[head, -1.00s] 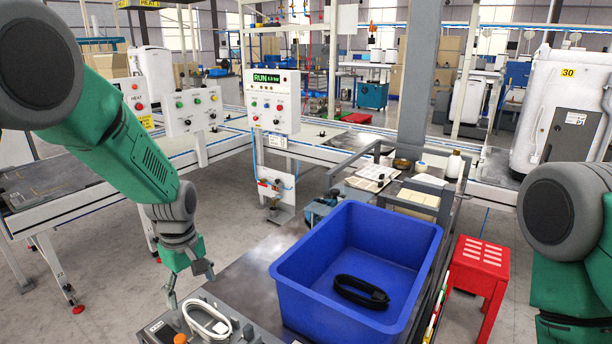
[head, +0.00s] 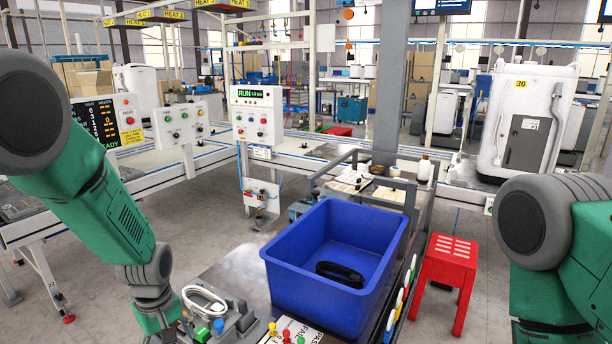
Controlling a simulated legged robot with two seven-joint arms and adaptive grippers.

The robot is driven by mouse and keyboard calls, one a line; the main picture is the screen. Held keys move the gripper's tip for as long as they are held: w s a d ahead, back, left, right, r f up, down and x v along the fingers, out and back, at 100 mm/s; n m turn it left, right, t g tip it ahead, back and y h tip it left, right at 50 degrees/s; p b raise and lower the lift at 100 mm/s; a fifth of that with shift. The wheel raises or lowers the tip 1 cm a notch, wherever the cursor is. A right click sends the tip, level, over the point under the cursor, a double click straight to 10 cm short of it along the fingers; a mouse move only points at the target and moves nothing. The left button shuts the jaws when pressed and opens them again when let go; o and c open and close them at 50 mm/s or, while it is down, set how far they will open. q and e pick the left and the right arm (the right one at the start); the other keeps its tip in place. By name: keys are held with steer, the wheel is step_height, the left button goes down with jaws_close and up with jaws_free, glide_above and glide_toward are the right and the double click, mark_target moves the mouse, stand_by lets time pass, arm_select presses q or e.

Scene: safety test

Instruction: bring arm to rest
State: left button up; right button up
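My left arm comes in from the left and reaches down to the front edge of the work table. Its gripper (head: 178,333) is at the bottom of the head view, beside a coiled white cable (head: 204,303); its fingers are mostly cut off or hard to make out. My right arm's green and grey links stand at the right edge; its gripper is out of view. A blue bin (head: 284,284) stands on the table with a coiled black cable (head: 341,273) inside, apart from both arms.
A control panel reading RUN (head: 257,114) and a white machine (head: 520,118) stand behind. Grey floor is open at left.

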arm_select(q)
steer(key=s+f+m, duration=0.5)
steer(key=s+f, duration=0.6)
steer(key=s, duration=0.5)
steer(key=s+m, duration=0.5)
steer(key=s, duration=1.1)
steer(key=shift+a+f+m+t, duration=0.15)
steer(key=shift+f+m+t, duration=0.15)
steer(key=shift+f+m, duration=0.1)
